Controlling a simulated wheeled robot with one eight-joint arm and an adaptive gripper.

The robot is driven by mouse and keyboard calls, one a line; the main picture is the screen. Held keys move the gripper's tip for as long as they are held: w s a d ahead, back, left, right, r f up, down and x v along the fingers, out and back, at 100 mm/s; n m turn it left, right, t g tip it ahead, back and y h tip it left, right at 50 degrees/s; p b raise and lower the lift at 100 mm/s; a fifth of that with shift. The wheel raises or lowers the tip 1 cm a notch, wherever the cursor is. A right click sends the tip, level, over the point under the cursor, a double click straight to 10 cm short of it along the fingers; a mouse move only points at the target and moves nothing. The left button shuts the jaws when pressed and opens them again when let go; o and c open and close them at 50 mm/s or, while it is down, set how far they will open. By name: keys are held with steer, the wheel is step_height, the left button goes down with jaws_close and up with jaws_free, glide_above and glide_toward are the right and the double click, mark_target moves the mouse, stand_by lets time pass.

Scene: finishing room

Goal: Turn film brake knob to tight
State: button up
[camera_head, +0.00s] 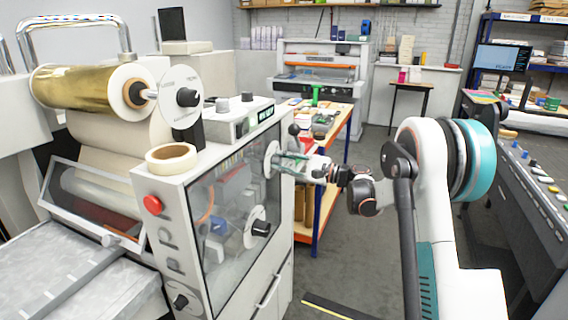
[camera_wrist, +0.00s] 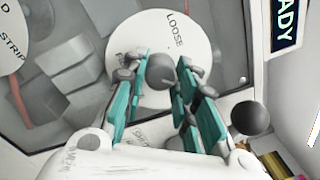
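A white round dial (camera_wrist: 187,35) carries the word LOOSE; another label on its left is mostly covered by a finger. A dark grey knob (camera_wrist: 160,70) sits on this dial, between my two fingertips. Where the knob points is not clear. The dial also shows in the head view (camera_head: 271,159) at the machine's upper right edge. My gripper (camera_head: 290,163) is right in front of it; its teal-padded fingers also show in the wrist view (camera_wrist: 164,72). They stand either side of the knob; whether they press on it is not clear.
A grey panel (camera_head: 226,125) with a green display is on top of the machine. A second black knob (camera_head: 261,228) is lower on the front. A dark ball (camera_wrist: 250,118) is close to the right finger. A red button (camera_head: 152,205) and a tape roll (camera_head: 171,157) are at left.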

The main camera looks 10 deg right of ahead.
steer(key=o, duration=0.4)
steer(key=v, duration=1.2)
steer(key=shift+f, duration=0.15)
